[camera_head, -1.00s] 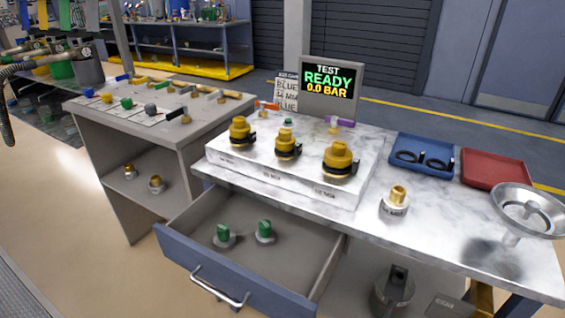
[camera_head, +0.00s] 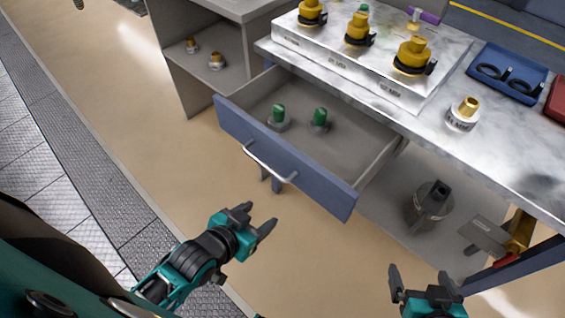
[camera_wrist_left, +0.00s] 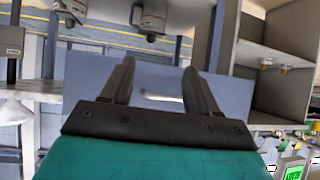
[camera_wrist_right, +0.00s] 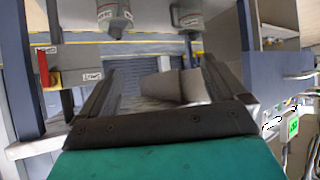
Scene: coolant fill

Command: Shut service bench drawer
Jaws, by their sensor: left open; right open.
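The service bench drawer (camera_head: 285,160) is pulled out, with a blue front and a silver bar handle (camera_head: 269,163). Two green-topped fittings (camera_head: 278,116) (camera_head: 319,119) stand inside it. My left gripper (camera_head: 258,220) is open and empty, in front of and below the drawer front, apart from the handle. In the left wrist view the blue drawer front (camera_wrist_left: 150,78) and part of the handle (camera_wrist_left: 162,98) show between the fingers. My right gripper (camera_head: 420,278) is open and empty, to the right of the drawer and nearer to me.
The marble bench top (camera_head: 440,105) carries a white block with several yellow fittings, a brass-topped fitting (camera_head: 463,113) and a blue tray (camera_head: 508,72). A grey canister (camera_head: 428,203) stands on the lower shelf. A grey cabinet (camera_head: 205,60) stands left. Floor before the drawer is clear.

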